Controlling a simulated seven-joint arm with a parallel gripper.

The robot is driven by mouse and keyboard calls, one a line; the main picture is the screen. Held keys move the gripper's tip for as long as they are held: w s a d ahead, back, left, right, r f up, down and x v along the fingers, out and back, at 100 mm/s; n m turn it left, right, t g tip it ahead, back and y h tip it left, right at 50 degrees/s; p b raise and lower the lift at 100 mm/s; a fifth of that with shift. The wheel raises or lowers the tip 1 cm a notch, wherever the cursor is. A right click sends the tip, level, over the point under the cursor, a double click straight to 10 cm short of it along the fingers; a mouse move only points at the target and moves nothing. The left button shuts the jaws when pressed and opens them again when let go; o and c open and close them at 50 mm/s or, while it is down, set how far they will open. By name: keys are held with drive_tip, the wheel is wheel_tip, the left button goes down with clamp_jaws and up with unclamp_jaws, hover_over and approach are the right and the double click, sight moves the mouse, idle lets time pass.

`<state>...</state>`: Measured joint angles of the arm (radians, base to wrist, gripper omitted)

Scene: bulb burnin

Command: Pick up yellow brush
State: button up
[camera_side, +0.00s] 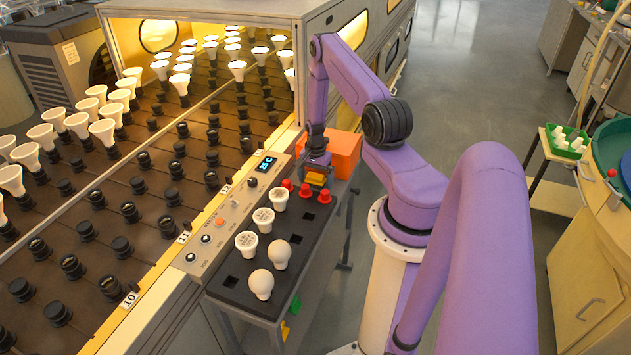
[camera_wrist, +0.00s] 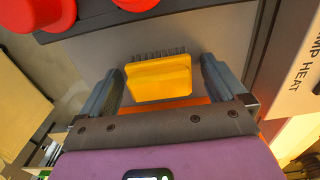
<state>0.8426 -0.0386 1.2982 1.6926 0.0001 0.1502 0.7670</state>
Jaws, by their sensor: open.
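The yellow brush (camera_wrist: 158,78) lies on a grey surface in the wrist view, with a row of dark bristles along its far edge. My gripper (camera_wrist: 163,72) is open, with one finger on each side of the brush and a gap visible at both sides. In the side view my gripper (camera_side: 316,172) points down at the far end of the black bulb tray, and the yellow brush (camera_side: 315,179) shows just below it.
Red knobs (camera_side: 305,191) stand close to the gripper. White bulbs (camera_side: 263,220) sit in the black tray (camera_side: 222,299). An orange bin (camera_side: 343,152) is right behind the gripper. A control panel (camera_side: 235,215) and conveyor of sockets lie to the left.

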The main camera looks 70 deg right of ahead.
sight(315, 175)
drive_tip(key=c, duration=1.1)
drive_tip(key=shift+r, duration=0.1)
drive_tip(key=shift+r, duration=0.45)
wheel_tip(315, 175, up, 2)
drive_tip(key=shift+r, duration=0.1)
drive_tip(key=s+a+r, duration=0.9)
drive_tip(key=a, duration=0.1)
drive_tip(key=shift+s+r, duration=0.3)
drive_tip(key=shift+r, duration=0.05)
drive_tip(key=shift+a, duration=0.1)
